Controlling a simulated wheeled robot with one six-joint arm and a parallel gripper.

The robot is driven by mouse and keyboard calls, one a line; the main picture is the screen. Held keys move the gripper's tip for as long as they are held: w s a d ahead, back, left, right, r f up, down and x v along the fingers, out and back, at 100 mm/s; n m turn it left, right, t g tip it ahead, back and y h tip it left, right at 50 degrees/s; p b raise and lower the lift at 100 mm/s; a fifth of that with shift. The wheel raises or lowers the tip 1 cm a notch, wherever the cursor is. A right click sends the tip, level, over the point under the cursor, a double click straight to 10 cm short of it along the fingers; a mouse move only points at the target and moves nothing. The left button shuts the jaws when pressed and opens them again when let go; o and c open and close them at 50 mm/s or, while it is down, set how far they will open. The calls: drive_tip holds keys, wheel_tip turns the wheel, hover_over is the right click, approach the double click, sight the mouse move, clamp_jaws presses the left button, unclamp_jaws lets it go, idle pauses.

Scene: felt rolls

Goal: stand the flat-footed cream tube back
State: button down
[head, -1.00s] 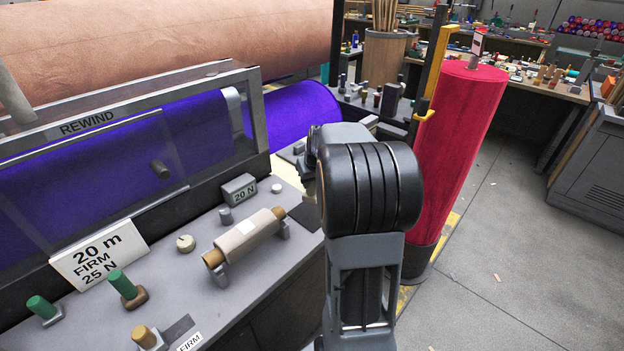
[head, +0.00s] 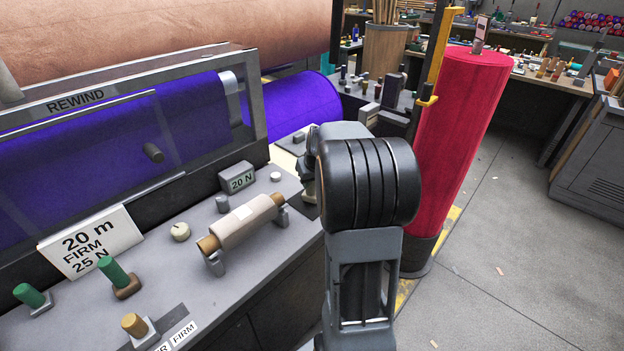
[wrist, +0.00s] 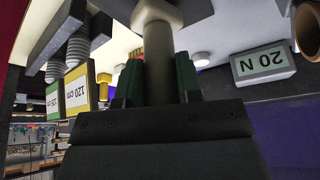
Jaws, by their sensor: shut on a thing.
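In the wrist view my gripper (wrist: 158,84) has its green-padded fingers closed on both sides of a cream tube (wrist: 158,58). The tube widens into a broad flat cream foot (wrist: 157,14) at its far end, at the top edge of the picture. I cannot tell whether the foot touches the bench. The tube's near end is hidden behind the gripper body. In the head view my gripper (head: 308,182) is mostly hidden behind my own arm, at the bench's right end, and the tube cannot be made out.
A felt roll on a wooden core (head: 242,222) lies in a cradle on the grey bench (head: 195,285). A 20 N display (head: 238,178) stands behind it, with green pegs (head: 113,270) at left. A tall red roll (head: 460,140) stands right of my arm. Open floor lies further right.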

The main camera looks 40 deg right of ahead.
drive_tip(key=shift+f+b, duration=0.45)
drive_tip(key=shift+f, duration=0.05)
idle(0.3)
drive_tip(key=c, duration=0.7)
unclamp_jaws()
drive_tip(key=shift+r, duration=0.15)
drive_tip(key=v, duration=1.3)
drive_tip(key=shift+s+r, duration=0.15)
drive_tip(key=shift+r, duration=0.1)
